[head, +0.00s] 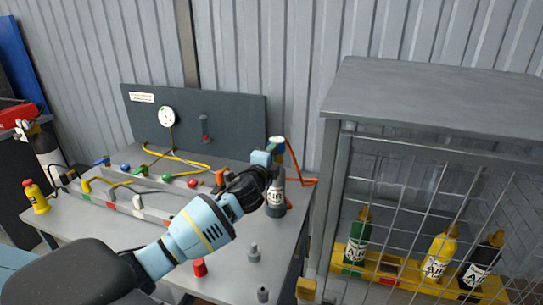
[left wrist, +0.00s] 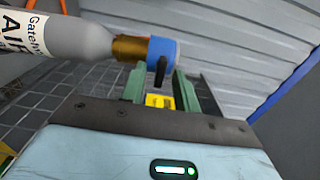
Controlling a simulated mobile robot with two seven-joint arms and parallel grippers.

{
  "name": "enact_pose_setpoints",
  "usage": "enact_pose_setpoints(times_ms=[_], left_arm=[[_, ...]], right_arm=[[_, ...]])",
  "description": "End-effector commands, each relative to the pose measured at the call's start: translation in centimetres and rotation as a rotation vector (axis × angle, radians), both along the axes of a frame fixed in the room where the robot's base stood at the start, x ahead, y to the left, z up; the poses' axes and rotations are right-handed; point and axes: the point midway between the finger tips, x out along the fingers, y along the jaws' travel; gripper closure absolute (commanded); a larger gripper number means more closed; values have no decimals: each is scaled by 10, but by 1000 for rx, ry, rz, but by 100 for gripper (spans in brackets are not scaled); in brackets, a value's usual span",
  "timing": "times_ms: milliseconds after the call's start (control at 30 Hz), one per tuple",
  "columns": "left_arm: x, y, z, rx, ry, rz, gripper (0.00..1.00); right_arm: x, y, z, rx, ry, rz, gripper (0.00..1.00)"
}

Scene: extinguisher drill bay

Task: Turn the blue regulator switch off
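A grey cylinder labelled AIR (head: 276,197) stands upright at the bench's right end, with a white-topped fitting and an orange hose. My right gripper is not in view.
The grey bench (head: 225,270) holds a manifold with coloured valves (head: 125,200), a yellow bottle (head: 37,197), a red cap (head: 199,267) and small grey fittings (head: 254,253). A backboard with a gauge (head: 167,117) stands behind. A mesh cage (head: 400,175) with bottles is at right.

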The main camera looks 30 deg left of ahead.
Motion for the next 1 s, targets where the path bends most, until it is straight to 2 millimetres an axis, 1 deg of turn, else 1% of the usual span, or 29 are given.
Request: enact_pose_setpoints(times_ms=[167,400,600,767,1000], left_arm=[[-14,-3,-2,1,2,-1,69],[-46,-11,-1,1,1,-1,69],[-67,-16,-1,1,1,0,69],[-73,-17,0,0,0,0,69],[-74,-18,0,1,0,0,69]], right_arm=[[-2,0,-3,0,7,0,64],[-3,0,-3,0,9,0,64],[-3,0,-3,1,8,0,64],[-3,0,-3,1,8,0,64],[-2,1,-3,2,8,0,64]])
